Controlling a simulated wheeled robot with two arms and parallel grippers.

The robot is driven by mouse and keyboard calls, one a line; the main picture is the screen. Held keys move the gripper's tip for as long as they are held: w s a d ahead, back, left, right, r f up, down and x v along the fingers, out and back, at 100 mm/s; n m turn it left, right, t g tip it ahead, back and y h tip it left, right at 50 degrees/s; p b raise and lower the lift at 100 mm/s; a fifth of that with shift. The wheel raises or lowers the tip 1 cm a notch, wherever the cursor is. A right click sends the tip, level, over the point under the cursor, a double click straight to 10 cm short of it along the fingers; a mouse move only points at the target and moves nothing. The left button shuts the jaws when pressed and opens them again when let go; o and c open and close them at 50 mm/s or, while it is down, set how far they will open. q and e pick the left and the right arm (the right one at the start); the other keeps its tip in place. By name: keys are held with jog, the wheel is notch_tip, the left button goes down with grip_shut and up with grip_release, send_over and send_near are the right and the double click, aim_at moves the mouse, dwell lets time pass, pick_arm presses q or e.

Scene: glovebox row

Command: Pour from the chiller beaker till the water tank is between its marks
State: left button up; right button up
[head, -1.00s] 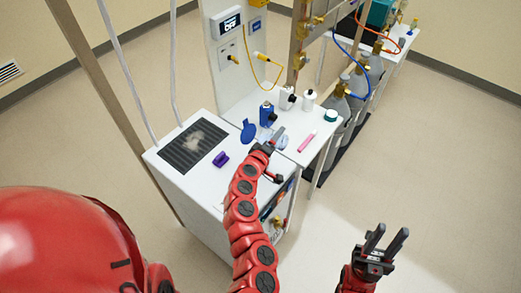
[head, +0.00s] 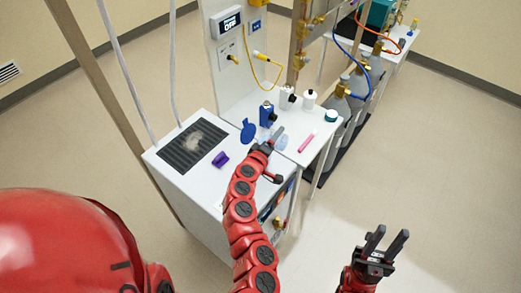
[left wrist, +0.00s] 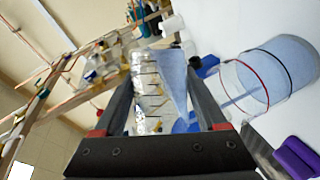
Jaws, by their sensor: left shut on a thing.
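My left gripper (head: 270,143) is over the white chiller top; in the left wrist view its fingers (left wrist: 157,75) are shut on the clear, marked chiller beaker (left wrist: 148,90). The beaker is tilted, with bluish water inside. A thin blue stream seems to run from it into the clear water tank (left wrist: 228,82), which has a red and a black ring. Pale blue water fills much of the tank; its exact level against the rings is hard to tell. In the head view the tank (head: 284,142) is partly hidden by the gripper. My right gripper (head: 385,246) is open and empty over the floor.
Grey gas cylinders (head: 357,84) stand behind. The floor at right is clear.

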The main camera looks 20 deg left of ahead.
pick_arm(q)
jog(key=shift+a+f+b, duration=0.1)
jog(key=shift+f+b, duration=0.05)
jog(key=shift+b, duration=0.25)
dwell(0.7)
jog(key=shift+r+n+h+b, duration=0.3)
jog(key=shift+n+b, duration=0.25)
jog(key=shift+n, duration=0.05)
dwell(1.1)
